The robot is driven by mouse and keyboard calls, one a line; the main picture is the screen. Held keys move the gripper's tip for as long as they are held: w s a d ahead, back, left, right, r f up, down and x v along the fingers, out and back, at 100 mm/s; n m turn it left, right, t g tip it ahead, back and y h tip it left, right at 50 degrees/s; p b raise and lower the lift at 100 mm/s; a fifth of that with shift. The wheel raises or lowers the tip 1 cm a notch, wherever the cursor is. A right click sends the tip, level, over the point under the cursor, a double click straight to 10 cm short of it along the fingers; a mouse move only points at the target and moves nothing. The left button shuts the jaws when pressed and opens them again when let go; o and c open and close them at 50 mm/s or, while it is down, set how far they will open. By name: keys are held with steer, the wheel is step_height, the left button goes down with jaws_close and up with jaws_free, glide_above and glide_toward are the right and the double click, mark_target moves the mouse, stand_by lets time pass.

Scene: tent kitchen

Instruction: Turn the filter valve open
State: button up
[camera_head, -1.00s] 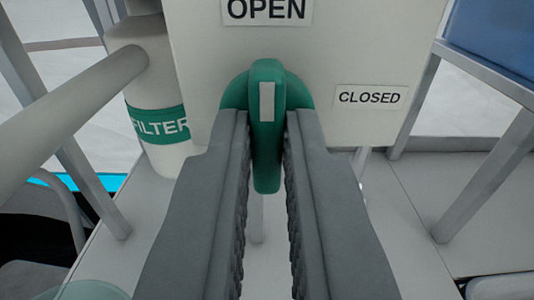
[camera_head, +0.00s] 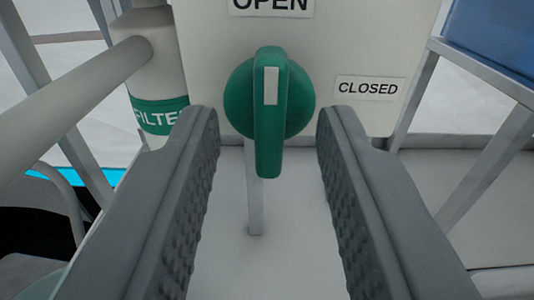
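The green filter valve handle (camera_head: 270,135) sits on a round green base on a pale panel (camera_head: 215,55). Its long lever stands upright, and a white mark at its upper end points up toward the OPEN label (camera_head: 271,5). The CLOSED label (camera_head: 369,88) is to the right of the handle. My gripper (camera_head: 268,120) is open, with one finger on each side of the handle and a wide gap to it on both sides. The fingers touch nothing that I can see.
A white cylinder with a green FILTER band (camera_head: 158,115) stands at the left, with a thick pale pipe (camera_head: 75,95) running into it. A metal frame leg (camera_head: 490,165) and a blue panel (camera_head: 495,40) are at the right. A pale surface lies below.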

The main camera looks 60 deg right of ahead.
steer(key=v, duration=1.7)
steer(key=s+a+r+n+t+y, duration=0.7)
steer(key=a+r+t+y, duration=0.3)
steer(key=a+r, duration=0.2)
steer(key=s+a+f+n+g+y, duration=0.1)
steer(key=s+a+n+y, duration=0.1)
steer(key=s, duration=0.5)
steer(key=s+a+f+n+y, duration=0.1)
steer(key=s+a+n+y, duration=0.1)
steer(key=s, duration=0.6)
steer(key=shift+s+a+f+n+g+y, duration=0.2)
steer(key=shift+a+f+n+g+y, duration=0.15)
steer(key=shift+a+y, duration=0.5)
